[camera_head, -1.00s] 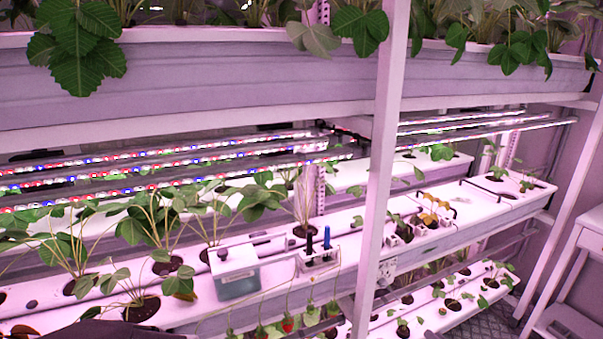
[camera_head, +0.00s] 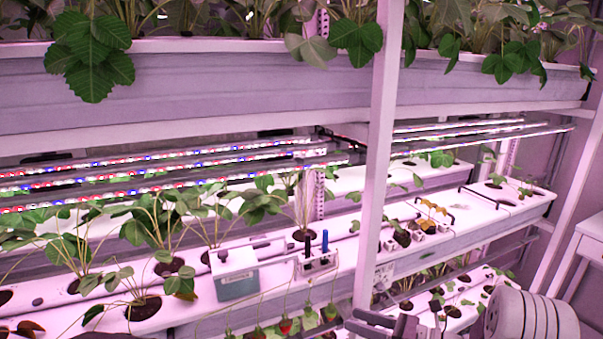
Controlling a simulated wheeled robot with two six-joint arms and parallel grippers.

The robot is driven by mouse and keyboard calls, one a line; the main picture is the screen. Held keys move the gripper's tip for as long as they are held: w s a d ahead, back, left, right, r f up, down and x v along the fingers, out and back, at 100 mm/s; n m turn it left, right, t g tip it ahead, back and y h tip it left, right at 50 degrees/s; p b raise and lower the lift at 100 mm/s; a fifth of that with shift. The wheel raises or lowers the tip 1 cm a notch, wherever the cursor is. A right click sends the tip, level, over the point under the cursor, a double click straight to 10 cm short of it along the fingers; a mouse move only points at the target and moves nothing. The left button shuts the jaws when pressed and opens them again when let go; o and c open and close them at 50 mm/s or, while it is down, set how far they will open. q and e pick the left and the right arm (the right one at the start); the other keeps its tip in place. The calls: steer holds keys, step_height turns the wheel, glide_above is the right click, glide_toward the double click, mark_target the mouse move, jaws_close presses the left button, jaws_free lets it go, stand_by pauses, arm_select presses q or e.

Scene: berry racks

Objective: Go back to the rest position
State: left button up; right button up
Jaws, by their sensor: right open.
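My right gripper (camera_head: 364,323) shows at the bottom edge, right of centre, as dark finger parts cut off by the frame. It is open, and I see nothing held in it. My pale, ringed right arm link (camera_head: 532,318) fills the lower right corner. The gripper is in front of the lower shelf, near the foot of the white upright post (camera_head: 378,180). My left gripper is not in view.
The planted middle shelf (camera_head: 420,242) carries a lidded box (camera_head: 236,281) and a small holder (camera_head: 316,265) with dark and blue tools. Red berries (camera_head: 286,325) hang below its front edge. An upper trough (camera_head: 200,98) and light bars (camera_head: 150,158) run above. A white stand (camera_head: 590,235) is at right.

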steer(key=s+a+n+g+h, duration=0.2)
steer(key=s+a+n+g, duration=0.65)
steer(key=s+a, duration=0.3)
steer(key=s+d+f+n+g+h, duration=0.2)
steer(key=s+f+n+h, duration=0.1)
steer(key=s+n+h, duration=0.4)
steer(key=s+d+f+n+t+h, duration=0.2)
steer(key=s+d+f+n+h, duration=0.2)
steer(key=d+n, duration=0.35)
steer(key=w+d+f+n+t+h, duration=0.1)
steer(key=w+d+f+n, duration=0.1)
steer(key=w+d+n, duration=0.2)
steer(key=shift+d+t+h, duration=0.35)
steer(key=shift+d+h, duration=0.05)
steer(key=shift+d, duration=0.4)
steer(key=shift+s, duration=0.2)
steer(key=shift+w, duration=0.1)
